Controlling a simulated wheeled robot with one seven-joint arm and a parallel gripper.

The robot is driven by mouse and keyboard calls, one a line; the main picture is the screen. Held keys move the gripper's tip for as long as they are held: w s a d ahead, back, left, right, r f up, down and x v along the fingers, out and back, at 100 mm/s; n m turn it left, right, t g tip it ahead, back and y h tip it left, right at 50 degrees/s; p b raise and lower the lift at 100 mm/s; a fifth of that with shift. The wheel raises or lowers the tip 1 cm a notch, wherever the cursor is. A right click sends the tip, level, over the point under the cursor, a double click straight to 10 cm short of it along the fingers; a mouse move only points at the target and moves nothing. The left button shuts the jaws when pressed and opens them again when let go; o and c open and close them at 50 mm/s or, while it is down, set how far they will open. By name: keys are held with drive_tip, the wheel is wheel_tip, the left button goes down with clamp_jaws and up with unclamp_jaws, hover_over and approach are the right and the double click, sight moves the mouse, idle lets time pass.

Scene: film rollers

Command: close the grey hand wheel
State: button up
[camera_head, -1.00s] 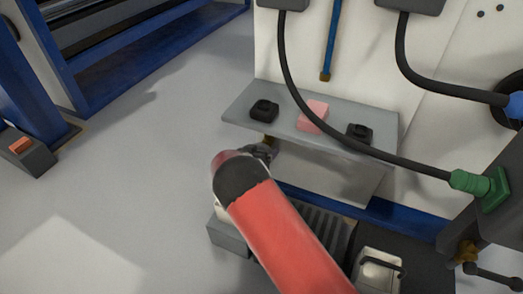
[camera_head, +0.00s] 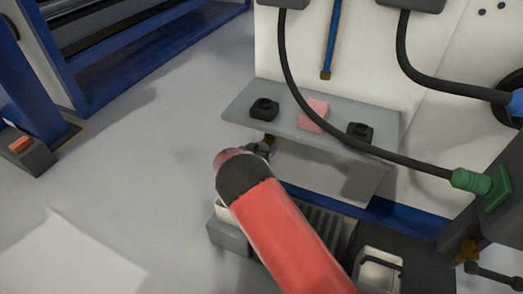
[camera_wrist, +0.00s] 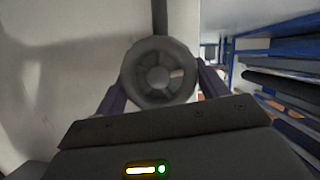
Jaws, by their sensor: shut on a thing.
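The grey hand wheel (camera_wrist: 143,70) shows in the middle of the wrist view, round with a spoked centre, facing the camera. My gripper (camera_wrist: 158,88) has one finger on each side of the wheel and is shut on its rim. A grey stem or pipe runs up behind the wheel. In the head view my red and black arm (camera_head: 285,225) reaches under the grey shelf. There the wheel and most of my gripper (camera_head: 258,150) are hidden behind the arm and in the shelf's shadow.
Blue racking (camera_head: 150,50) stands at the left.

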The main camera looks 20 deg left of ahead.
drive_tip(key=m+b, duration=0.1)
drive_tip(key=b, duration=0.1)
drive_tip(key=y+b, duration=0.1)
drive_tip(key=shift+d+f+m+b, duration=0.1)
drive_tip(key=shift+f+m+b, duration=0.25)
drive_tip(key=shift+m, duration=0.05)
drive_tip(key=m+y+b, duration=0.1)
drive_tip(key=b, duration=0.3)
drive_tip(key=shift+d+f+m, duration=0.1)
drive_tip(key=shift+m, duration=0.3)
drive_tip(key=m+y+b, duration=0.1)
drive_tip(key=b, duration=0.2)
drive_tip(key=shift+d+t+b, duration=0.1)
drive_tip(key=shift+t+b, duration=0.2)
drive_tip(key=shift+r+m+y+b, duration=0.3)
drive_tip(key=shift+m+y+b, duration=0.2)
drive_tip(key=shift+m+b, duration=0.2)
drive_tip(key=o, duration=1)
drive_tip(key=shift+c, duration=0.2)
drive_tip(key=shift+s, duration=0.1)
